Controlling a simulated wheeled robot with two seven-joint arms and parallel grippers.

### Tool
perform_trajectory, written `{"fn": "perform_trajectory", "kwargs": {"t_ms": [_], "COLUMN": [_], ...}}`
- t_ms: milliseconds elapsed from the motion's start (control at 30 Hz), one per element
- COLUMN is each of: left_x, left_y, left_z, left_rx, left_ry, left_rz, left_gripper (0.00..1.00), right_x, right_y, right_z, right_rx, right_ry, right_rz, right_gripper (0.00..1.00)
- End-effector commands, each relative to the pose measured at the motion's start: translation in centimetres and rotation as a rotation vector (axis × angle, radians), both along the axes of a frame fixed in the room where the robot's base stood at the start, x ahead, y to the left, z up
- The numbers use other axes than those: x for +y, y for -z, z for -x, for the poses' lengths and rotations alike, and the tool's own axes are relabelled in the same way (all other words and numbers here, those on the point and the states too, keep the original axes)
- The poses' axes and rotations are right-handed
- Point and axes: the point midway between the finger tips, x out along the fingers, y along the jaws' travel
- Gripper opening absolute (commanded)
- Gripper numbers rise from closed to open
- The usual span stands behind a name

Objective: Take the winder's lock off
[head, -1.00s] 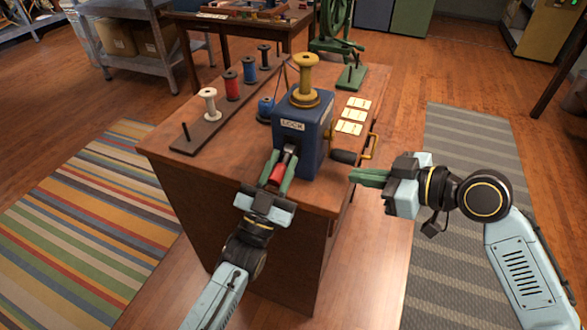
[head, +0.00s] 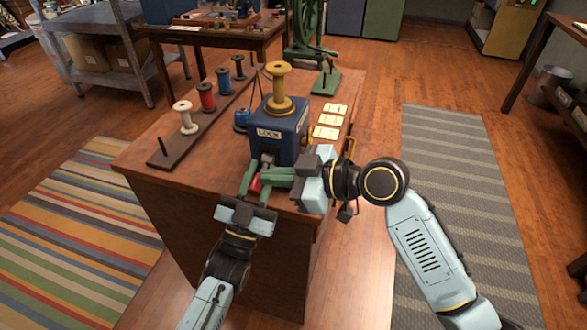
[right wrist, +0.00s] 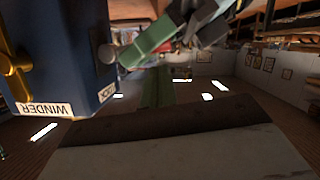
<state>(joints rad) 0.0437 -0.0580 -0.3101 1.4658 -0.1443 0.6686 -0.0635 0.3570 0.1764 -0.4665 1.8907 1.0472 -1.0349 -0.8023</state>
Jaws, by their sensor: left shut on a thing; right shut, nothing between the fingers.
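The winder (head: 288,141) is a blue box with a LOCK label on its front and a yellow spool (head: 279,85) on top. My left gripper (head: 255,181) is shut on a red lock handle (head: 256,186) low in front of that face. My right gripper (head: 266,178) is shut and empty, its green fingers pointing left across the winder's front, close to the left fingers; contact is unclear. In the right wrist view the winder (right wrist: 55,55) appears upside down, with a grey knob (right wrist: 106,54) and the left gripper's green fingers beside it.
A rack with white (head: 186,117), red (head: 206,97) and blue (head: 224,80) spools stands left on the wooden table (head: 150,135). Cream cards (head: 327,132) lie right of the winder, before a green stand (head: 325,84). The table's front edge is close.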

Motion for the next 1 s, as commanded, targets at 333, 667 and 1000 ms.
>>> {"fn": "perform_trajectory", "kwargs": {"t_ms": [333,667,1000], "left_x": [0.0,0.0,-0.2], "left_y": [0.1,0.1,-0.1], "left_z": [0.0,0.0,0.1], "left_rx": [0.003,0.003,-0.004], "left_ry": [-0.001,-0.001,0.003], "left_rz": [-0.002,-0.002,0.001], "left_gripper": [0.00,0.00,0.00], "right_x": [0.6,0.6,0.9], "right_y": [1.3,1.8,2.9], "right_z": [-0.5,-0.6,-0.6], "right_rx": [-0.002,-0.024,-0.052], "right_ry": [0.001,0.001,0.000], "right_rz": [-0.001,0.008,0.025], "right_gripper": [0.00,0.00,0.00]}}
